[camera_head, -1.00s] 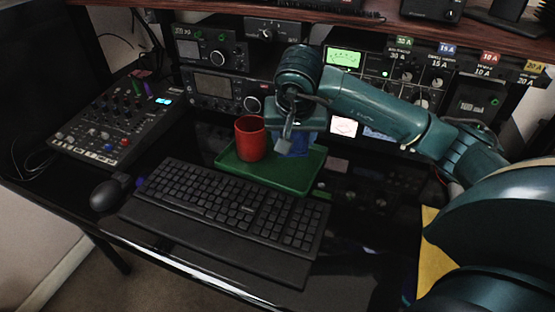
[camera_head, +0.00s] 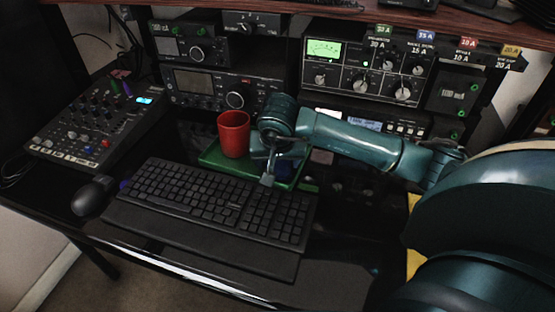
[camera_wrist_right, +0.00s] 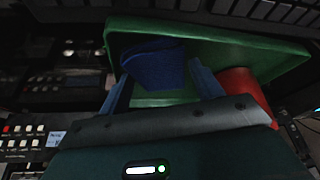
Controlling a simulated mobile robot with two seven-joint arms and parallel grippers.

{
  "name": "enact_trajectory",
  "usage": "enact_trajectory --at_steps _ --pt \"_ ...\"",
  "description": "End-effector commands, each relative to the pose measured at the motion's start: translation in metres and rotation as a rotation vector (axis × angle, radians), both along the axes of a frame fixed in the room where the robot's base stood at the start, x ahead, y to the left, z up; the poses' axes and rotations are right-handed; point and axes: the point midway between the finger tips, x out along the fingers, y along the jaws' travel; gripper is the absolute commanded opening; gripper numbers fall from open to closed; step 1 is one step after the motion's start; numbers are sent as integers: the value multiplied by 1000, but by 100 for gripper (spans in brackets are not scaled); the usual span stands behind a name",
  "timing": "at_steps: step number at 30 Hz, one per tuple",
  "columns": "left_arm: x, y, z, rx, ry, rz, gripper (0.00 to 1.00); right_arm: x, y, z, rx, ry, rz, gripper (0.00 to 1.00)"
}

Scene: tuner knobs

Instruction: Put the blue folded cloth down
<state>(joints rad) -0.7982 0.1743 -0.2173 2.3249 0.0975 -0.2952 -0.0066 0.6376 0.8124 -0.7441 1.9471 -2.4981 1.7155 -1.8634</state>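The blue folded cloth (camera_wrist_right: 154,64) lies on the green tray (camera_wrist_right: 255,48) in the right wrist view, just beyond and between my right fingertips. My right gripper (camera_wrist_right: 163,78) is open, with its two fingers spread wide and a gap visible between the right-hand finger and the cloth. In the head view my right gripper (camera_head: 268,178) is low over the right part of the green tray (camera_head: 213,158), and only a dark blue bit of the cloth (camera_head: 285,170) shows behind it. My left gripper is not in view.
A red mug (camera_head: 234,135) stands on the tray, left of my right gripper. A black keyboard (camera_head: 215,200) lies in front of the tray, with a mouse (camera_head: 92,196) and mixer (camera_head: 95,125) to the left. Radio equipment (camera_head: 370,68) lines the back. A yellow item is partly hidden by my arm.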

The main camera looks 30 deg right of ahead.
Motion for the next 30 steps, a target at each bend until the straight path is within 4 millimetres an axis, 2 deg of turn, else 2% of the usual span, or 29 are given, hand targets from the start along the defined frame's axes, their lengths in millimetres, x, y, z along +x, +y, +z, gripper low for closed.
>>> enact_trajectory --at_steps 4,14,17,23,30 --pt "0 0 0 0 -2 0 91 0 0 0 0 0 0 77" --pt "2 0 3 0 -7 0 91 -1 1 6 -1 -2 -1 77" --pt "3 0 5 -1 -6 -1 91 -5 3 19 0 -5 0 77" --pt "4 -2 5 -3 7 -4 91 -19 12 59 -1 -7 1 77" --pt "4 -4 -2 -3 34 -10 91 -33 21 98 1 -4 0 77"
